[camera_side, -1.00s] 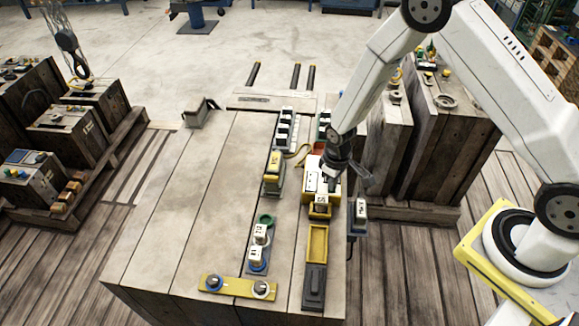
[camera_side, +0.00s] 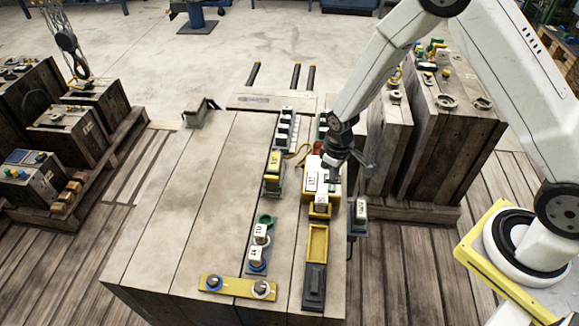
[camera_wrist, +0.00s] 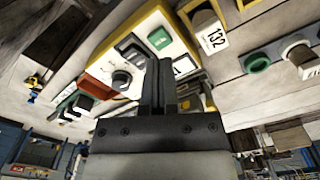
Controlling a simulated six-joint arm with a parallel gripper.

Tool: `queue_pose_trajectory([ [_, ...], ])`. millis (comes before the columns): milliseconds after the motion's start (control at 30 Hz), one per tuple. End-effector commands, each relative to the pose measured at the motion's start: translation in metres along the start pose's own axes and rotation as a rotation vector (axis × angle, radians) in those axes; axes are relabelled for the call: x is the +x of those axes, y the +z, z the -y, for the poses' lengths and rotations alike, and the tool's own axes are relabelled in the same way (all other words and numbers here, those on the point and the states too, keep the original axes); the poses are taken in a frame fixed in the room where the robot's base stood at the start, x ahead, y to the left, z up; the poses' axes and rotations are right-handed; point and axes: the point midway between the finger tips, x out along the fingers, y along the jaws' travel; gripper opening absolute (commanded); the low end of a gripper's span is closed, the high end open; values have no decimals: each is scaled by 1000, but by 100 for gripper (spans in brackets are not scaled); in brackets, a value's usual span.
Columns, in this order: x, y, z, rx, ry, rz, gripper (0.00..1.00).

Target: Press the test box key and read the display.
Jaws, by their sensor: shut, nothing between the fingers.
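The test box (camera_side: 313,169) is a white-topped box with yellow sides on the right part of the wooden bench. It also fills the upper middle of the wrist view (camera_wrist: 178,47). In the side view my gripper (camera_side: 333,180) is over the box's right side; contact cannot be told. Small dark characters on the box top are unclear.
A white block marked 132 (camera_wrist: 214,38) sits in a yellow holder at the box's near end. A yellow tray (camera_side: 317,243) lies nearer. White blocks (camera_side: 259,233), a yellow unit (camera_side: 274,171) and a yellow bar (camera_side: 237,287) stand left.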

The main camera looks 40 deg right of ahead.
Motion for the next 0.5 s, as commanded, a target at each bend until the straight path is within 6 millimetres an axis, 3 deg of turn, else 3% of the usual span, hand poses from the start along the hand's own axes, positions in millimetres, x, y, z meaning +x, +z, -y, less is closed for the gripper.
queue_pose_trajectory([
  [500, -29, 0, 0, 0, 0, 0, 0],
])
